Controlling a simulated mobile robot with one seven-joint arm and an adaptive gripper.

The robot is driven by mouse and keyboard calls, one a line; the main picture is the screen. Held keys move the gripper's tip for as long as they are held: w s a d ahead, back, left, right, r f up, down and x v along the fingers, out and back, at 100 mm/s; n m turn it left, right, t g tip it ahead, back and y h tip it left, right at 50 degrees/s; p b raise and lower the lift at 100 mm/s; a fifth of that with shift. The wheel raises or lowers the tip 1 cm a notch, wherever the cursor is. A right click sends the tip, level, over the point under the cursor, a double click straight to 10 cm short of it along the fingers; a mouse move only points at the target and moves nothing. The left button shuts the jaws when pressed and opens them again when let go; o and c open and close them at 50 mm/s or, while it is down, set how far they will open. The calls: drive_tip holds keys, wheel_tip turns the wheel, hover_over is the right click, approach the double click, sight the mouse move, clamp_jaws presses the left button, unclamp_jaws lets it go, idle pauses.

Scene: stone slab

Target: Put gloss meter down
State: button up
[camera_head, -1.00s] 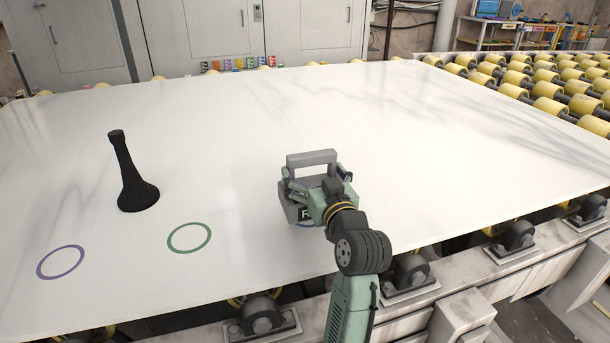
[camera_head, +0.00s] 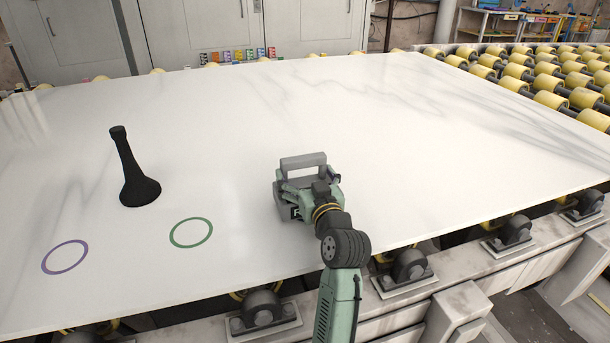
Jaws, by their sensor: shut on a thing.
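The gloss meter (camera_head: 303,162), a grey boxy device with a handle on top, is at the middle of the white stone slab (camera_head: 400,130). My gripper (camera_head: 300,193) is shut on it from the near right side. My arm and gripper hide much of its body. I cannot tell whether its base touches the slab or is slightly above it. A green ring (camera_head: 191,233) and a purple ring (camera_head: 65,257) are marked on the slab to the left, both empty.
A black flared tool (camera_head: 137,180) stands upright on the slab at the left, behind the rings. Yellow rollers (camera_head: 535,80) lie beyond the slab's right side. The slab's back and right areas are clear.

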drive_tip(key=shift+f+b, duration=0.3)
drive_tip(key=shift+f, duration=0.4)
drive_tip(key=o, duration=1.3)
drive_tip(key=shift+f, duration=0.2)
drive_tip(key=shift+r, duration=0.2)
drive_tip(key=v, duration=0.3)
drive_tip(key=r+b+v, duration=0.1)
drive_tip(key=v, duration=0.7)
drive_tip(key=shift+r+b, duration=0.15)
drive_tip(key=shift+b, duration=0.25)
drive_tip(key=shift+s+d+r, duration=0.15)
drive_tip(key=shift+s, duration=0.3)
